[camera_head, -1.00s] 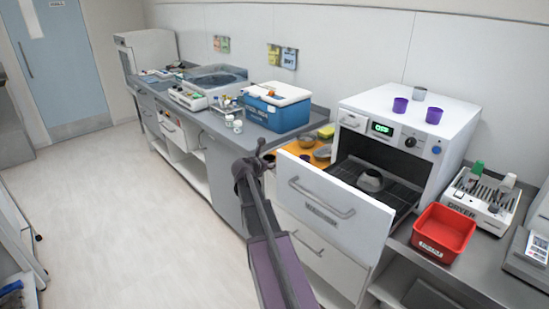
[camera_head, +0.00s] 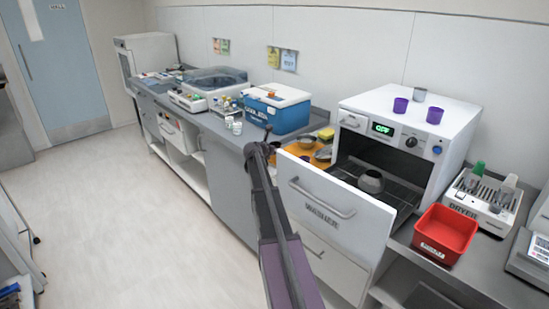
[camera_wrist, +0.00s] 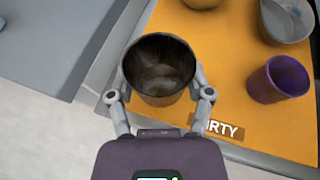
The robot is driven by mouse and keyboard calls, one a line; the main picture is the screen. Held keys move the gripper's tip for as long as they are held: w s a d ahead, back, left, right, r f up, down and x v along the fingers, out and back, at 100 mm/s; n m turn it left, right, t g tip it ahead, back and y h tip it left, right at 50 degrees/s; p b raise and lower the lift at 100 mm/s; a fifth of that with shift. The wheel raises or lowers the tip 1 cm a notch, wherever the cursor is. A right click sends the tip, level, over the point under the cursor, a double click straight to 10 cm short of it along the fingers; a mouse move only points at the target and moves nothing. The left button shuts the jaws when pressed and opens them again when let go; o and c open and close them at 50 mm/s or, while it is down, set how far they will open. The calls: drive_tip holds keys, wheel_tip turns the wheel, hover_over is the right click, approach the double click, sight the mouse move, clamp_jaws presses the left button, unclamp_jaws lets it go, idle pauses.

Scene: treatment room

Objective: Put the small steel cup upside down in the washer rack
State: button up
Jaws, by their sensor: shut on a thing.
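My gripper (camera_wrist: 161,78) is shut on a small grey steel cup (camera_wrist: 162,98), one finger on each side. The cup's open mouth faces the wrist camera, and its inside looks brown and stained. The cup is over the edge of the orange mat (camera_wrist: 215,60); its height above it is unclear. In the head view my gripper (camera_head: 262,146) is left of the open washer (camera_head: 400,120), and I cannot make out the cup there. The washer rack (camera_head: 402,190) is pulled out behind the white front panel (camera_head: 325,205).
On the mat are a purple cup (camera_wrist: 278,80) and a steel bowl (camera_wrist: 287,18). A red bin (camera_head: 445,233) and a dryer (camera_head: 482,200) are at right. A blue cooler (camera_head: 277,108) stands behind my gripper.

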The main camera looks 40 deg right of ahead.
idle(0.3)
drive_tip(key=shift+f+b, duration=1.8)
drive_tip(key=shift+f, duration=0.1)
drive_tip(key=o, duration=1.1)
drive_tip(key=shift+r, duration=0.2)
drive_tip(key=shift+s+a+r, duration=0.1)
drive_tip(key=shift+a, duration=0.1)
drive_tip(key=p+v, duration=0.4)
drive_tip(key=v, duration=0.7)
drive_tip(key=shift+a+p, duration=0.25)
drive_tip(key=shift+p, duration=0.1)
